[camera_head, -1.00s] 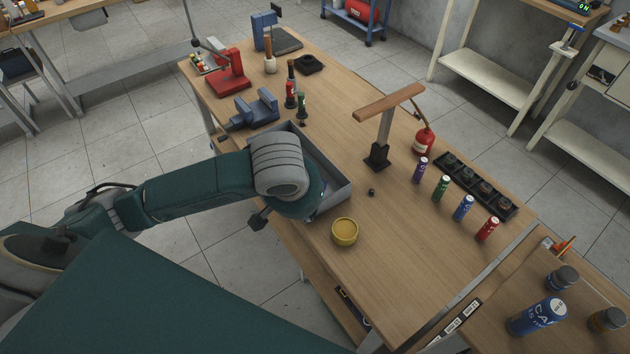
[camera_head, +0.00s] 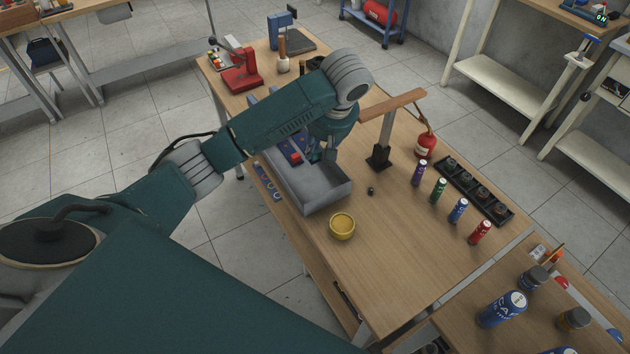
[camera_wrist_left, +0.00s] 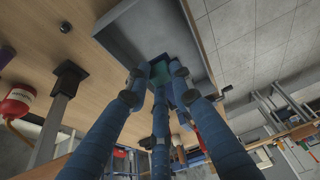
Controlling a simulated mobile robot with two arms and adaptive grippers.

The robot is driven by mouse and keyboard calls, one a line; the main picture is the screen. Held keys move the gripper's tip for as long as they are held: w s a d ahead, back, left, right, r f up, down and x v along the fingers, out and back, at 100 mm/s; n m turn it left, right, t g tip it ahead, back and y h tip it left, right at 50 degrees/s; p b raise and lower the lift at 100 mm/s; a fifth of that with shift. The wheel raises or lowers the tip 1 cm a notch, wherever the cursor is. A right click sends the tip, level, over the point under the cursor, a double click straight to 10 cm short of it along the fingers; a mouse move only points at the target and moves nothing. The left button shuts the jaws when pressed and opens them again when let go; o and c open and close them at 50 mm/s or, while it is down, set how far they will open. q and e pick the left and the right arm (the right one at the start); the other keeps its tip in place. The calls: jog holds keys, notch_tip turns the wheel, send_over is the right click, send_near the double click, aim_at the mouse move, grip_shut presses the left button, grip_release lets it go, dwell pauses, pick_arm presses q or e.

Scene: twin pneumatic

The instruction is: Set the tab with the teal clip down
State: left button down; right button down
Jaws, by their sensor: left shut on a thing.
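My left gripper (camera_head: 326,150) reaches over the grey open tray (camera_head: 325,197) on the wooden bench in the head view. In the left wrist view its blue fingers (camera_wrist_left: 160,85) close together around a small teal piece (camera_wrist_left: 159,66), which looks like the teal clip. The fingers hide most of it, and I cannot make out the tab itself. The grey tray (camera_wrist_left: 133,30) lies behind the fingertips. I cannot tell whether the held piece touches the tray. My right gripper is not in view.
A red and blue item (camera_head: 292,157) shows beside my gripper at the tray. A yellow bowl (camera_head: 342,226) stands near the tray's front. A post with a wooden crossbar (camera_head: 385,130) stands to the right. Several coloured cans stand farther right.

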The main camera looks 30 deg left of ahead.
pick_arm(q)
notch_tip(320, 180, down, 7)
jog(key=shift+a+r+p, duration=0.1)
jog(key=shift+a+p, duration=0.05)
jog(key=shift+p, duration=0.55)
notch_tip(320, 180, down, 5)
jog(key=shift+f+p, duration=0.1)
jog(key=shift+p, duration=0.2)
jog(key=c, duration=1.5)
grip_release()
jog(key=shift+b+v, duration=0.75)
jog(key=shift+v, duration=5.4)
